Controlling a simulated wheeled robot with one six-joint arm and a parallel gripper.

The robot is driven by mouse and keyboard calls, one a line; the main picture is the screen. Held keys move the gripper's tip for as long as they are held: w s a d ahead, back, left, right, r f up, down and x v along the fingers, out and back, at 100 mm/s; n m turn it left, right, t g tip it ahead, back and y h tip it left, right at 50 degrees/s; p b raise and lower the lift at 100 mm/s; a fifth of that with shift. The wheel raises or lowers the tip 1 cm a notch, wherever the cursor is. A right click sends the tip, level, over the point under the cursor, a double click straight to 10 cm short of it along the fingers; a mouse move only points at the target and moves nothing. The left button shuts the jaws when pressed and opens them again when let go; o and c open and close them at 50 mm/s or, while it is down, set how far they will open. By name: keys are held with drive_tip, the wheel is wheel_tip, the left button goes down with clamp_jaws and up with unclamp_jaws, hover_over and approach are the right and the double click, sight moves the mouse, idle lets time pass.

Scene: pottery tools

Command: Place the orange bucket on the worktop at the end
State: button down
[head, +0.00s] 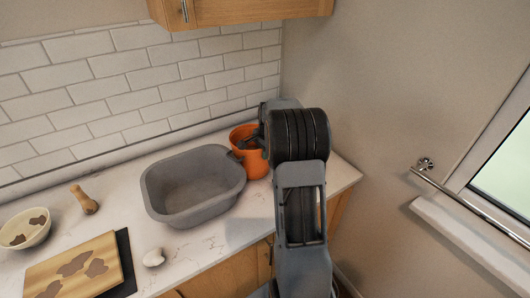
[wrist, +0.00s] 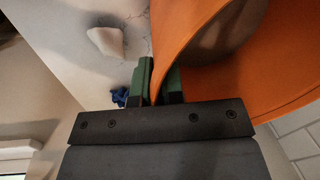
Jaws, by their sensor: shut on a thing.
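The orange bucket (head: 257,164) is at the right end of the worktop (head: 222,238), in the back corner beside the grey basin. It looks upright, but I cannot tell for sure whether its base rests on the worktop. My gripper (head: 251,143) reaches its rim from the right; my arm hides part of the bucket. In the wrist view, the green-padded fingers of my gripper (wrist: 159,83) are shut on the bucket's wall at the rim. The bucket (wrist: 195,28) fills the upper right there.
The grey basin (head: 165,207) stands just left of the bucket. Farther left are a white lump (head: 153,257), a wooden tool (head: 84,200), a bowl (head: 37,240) and a board (head: 100,247) with brown pieces. A tiled wall (head: 160,95) is behind. A wall closes the right side.

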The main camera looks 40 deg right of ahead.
drive_tip(key=shift+w+r, duration=0.1)
drive_tip(key=c, duration=1.6)
unclamp_jaws()
drive_tip(key=shift+f, duration=0.2)
drive_tip(key=o, duration=0.4)
drive_tip(key=shift+c, duration=0.2)
drive_tip(key=shift+r, duration=0.1)
